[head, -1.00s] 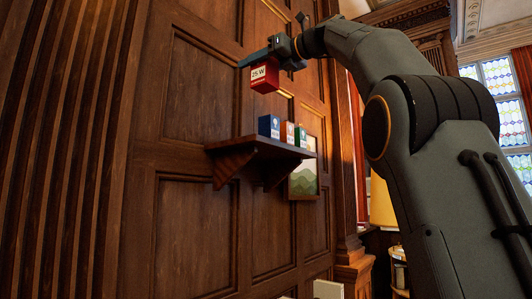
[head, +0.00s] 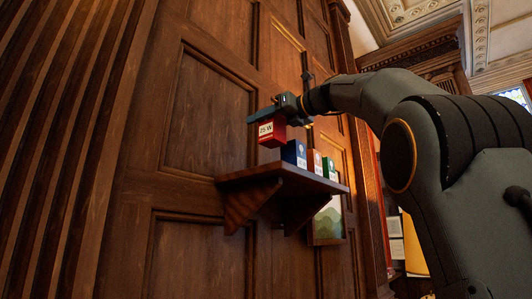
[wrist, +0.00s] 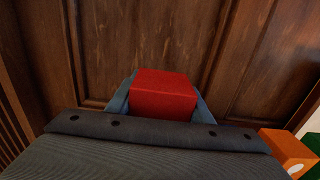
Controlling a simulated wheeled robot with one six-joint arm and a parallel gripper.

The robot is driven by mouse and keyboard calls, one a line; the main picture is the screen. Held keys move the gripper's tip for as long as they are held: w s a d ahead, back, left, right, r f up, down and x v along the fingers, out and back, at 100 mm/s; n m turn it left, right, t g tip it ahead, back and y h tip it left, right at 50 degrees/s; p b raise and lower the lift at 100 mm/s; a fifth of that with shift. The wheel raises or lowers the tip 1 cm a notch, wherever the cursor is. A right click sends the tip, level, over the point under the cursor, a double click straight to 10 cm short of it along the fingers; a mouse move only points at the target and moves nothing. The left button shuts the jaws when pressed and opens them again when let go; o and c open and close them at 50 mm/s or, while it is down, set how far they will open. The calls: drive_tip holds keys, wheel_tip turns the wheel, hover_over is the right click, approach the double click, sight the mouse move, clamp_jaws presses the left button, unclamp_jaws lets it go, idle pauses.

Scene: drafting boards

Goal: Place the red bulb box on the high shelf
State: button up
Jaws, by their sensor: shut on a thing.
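The red bulb box (head: 271,132), marked "25 W", is held in my gripper (head: 270,115), which is shut on it. It hangs above the left end of the high shelf (head: 262,172), a dark wooden wall shelf on brackets, with a gap below the box. In the wrist view the red top of the box (wrist: 165,92) shows between the fingers. A blue box (head: 294,153) stands on the shelf just right of the red one, and I cannot tell whether they touch.
An orange-and-white box (head: 315,162) and a green box (head: 330,168) stand farther right on the shelf. The orange box also shows in the wrist view (wrist: 288,150). The shelf's left end looks bare. A green landscape picture (head: 327,222) hangs below. The panelled wall is close behind.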

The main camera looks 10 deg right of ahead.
sight(262, 144)
drive_tip(key=shift+f, duration=3.65)
drive_tip(key=shift+f, duration=0.1)
drive_tip(key=o, duration=1.1)
drive_tip(key=b+v, duration=0.4)
drive_tip(key=v, duration=0.8)
drive_tip(key=shift+b, duration=0.3)
